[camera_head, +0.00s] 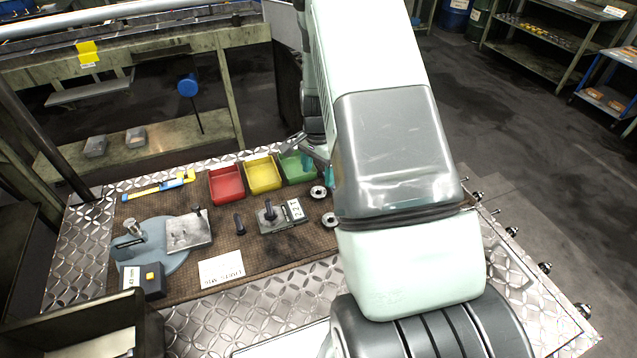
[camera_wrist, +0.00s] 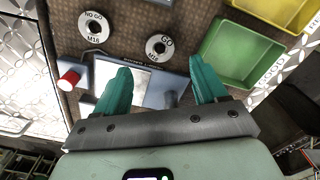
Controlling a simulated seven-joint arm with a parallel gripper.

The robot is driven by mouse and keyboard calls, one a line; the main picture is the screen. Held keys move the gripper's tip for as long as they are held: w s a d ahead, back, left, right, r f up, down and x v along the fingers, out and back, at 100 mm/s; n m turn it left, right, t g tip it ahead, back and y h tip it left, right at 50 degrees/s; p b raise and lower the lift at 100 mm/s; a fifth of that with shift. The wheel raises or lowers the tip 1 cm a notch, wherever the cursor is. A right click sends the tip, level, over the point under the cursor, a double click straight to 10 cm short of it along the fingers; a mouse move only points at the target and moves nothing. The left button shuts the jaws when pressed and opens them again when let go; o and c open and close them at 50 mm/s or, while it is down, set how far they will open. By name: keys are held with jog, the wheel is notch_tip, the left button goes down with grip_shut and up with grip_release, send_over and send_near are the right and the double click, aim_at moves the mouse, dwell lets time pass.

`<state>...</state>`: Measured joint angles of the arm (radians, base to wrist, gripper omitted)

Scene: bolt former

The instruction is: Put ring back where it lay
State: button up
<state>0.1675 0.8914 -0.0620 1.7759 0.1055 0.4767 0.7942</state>
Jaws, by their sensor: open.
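Two flat metal rings lie apart on the brown mat. In the wrist view, the one marked GO (camera_wrist: 150,48) is just ahead of the fingers, slightly beyond the gap. The one marked NO GO M16 (camera_wrist: 84,27) is farther up and left. In the head view the rings lie right of the green bin, one nearer it (camera_head: 318,192) and one lower (camera_head: 329,220), beside my arm. My gripper (camera_wrist: 160,66) has its teal fingers spread wide with no ring between them. In the head view it is mostly hidden behind my arm.
A grey-blue device with a light panel (camera_wrist: 150,92) and a red knob (camera_wrist: 68,80) lies below the fingers. Green (camera_head: 300,168), yellow (camera_head: 263,174) and red (camera_head: 226,184) bins stand along the mat's back. A block with a bolt (camera_head: 272,217) is left of the rings.

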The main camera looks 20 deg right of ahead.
jog(key=s+a+r+n+t, duration=0.1)
jog(key=s+a+r+n, duration=0.1)
jog(key=r, duration=0.7)
jog(key=s+a+r+n+t, duration=0.1)
jog(key=s+a+r+n, duration=0.15)
jog(key=r, duration=0.65)
jog(key=s+a+r+n, duration=0.1)
jog(key=s+a+r, duration=0.15)
jog(key=r, duration=0.55)
jog(key=s+a+r+n+t, duration=0.1)
jog(key=s+r+n, duration=0.3)
jog(key=s, duration=0.6)
jog(key=s+a+r+n+t, duration=0.2)
jog(key=s+r, duration=0.4)
jog(key=s, duration=0.4)
jog(key=shift+s+a+r+n+t, duration=0.35)
jog(key=shift+a+n, duration=0.1)
jog(key=shift+n, duration=0.4)
